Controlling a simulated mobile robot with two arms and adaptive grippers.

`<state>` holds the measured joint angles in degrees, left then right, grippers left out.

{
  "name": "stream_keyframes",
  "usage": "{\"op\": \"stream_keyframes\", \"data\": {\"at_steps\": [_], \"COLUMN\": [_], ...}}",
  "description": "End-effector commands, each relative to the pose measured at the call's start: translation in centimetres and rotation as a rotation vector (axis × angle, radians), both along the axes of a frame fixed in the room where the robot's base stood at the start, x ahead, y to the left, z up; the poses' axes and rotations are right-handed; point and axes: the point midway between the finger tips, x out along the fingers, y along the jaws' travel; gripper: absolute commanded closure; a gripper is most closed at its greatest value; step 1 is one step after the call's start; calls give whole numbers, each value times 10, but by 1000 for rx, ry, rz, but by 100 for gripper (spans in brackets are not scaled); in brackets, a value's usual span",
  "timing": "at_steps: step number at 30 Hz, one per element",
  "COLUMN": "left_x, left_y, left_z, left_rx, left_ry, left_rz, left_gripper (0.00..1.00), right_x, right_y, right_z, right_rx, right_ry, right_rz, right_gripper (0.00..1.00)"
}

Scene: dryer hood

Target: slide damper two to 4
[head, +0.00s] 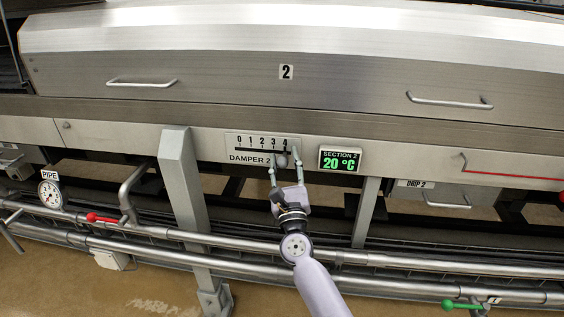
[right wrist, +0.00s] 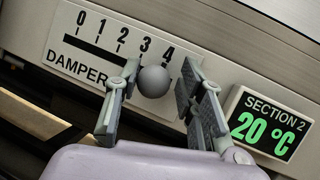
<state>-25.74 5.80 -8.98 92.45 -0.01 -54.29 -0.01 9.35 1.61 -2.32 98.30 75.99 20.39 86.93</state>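The damper 2 scale plate (head: 262,142) is on the hood's front rail, marked 0 to 4 with a dark slot under the numbers. Its round grey knob (right wrist: 154,81) shows in the right wrist view near the slot's right end, around the 3 to 4 marks; the exact reading is unclear. My right gripper (right wrist: 158,80) is open, with one finger on each side of the knob. The left finger is close to or touching the knob; a gap shows at the right finger. In the head view, the right gripper (head: 282,160) partly covers the knob. My left gripper is not in view.
A display (head: 340,160) reading "SECTION 2, 20 °C" is right of the plate, near my right finger. A grey post (head: 183,190) stands to the left. Horizontal pipes (head: 150,232) with a red-handled valve (head: 103,218) run below. A gauge (head: 50,194) is far left.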

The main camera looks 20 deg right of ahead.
Motion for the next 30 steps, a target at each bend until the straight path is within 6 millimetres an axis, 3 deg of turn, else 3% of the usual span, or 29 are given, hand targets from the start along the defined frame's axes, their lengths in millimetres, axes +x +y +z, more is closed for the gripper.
{"op": "stream_keyframes", "data": {"at_steps": [4, 14, 17, 30], "left_x": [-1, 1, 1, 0], "left_y": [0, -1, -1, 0], "left_z": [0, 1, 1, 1], "left_rx": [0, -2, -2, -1], "left_ry": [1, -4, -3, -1], "left_rz": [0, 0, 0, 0], "left_gripper": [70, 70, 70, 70], "right_x": [0, -3, -12, -89], "right_y": [0, 3, 6, 30], "right_z": [0, -1, -7, -39], "right_rx": [0, -1, -2, -2], "right_ry": [0, 1, 3, 4], "right_rz": [1, 4, 5, 3], "right_gripper": [54, 54, 54, 54]}}
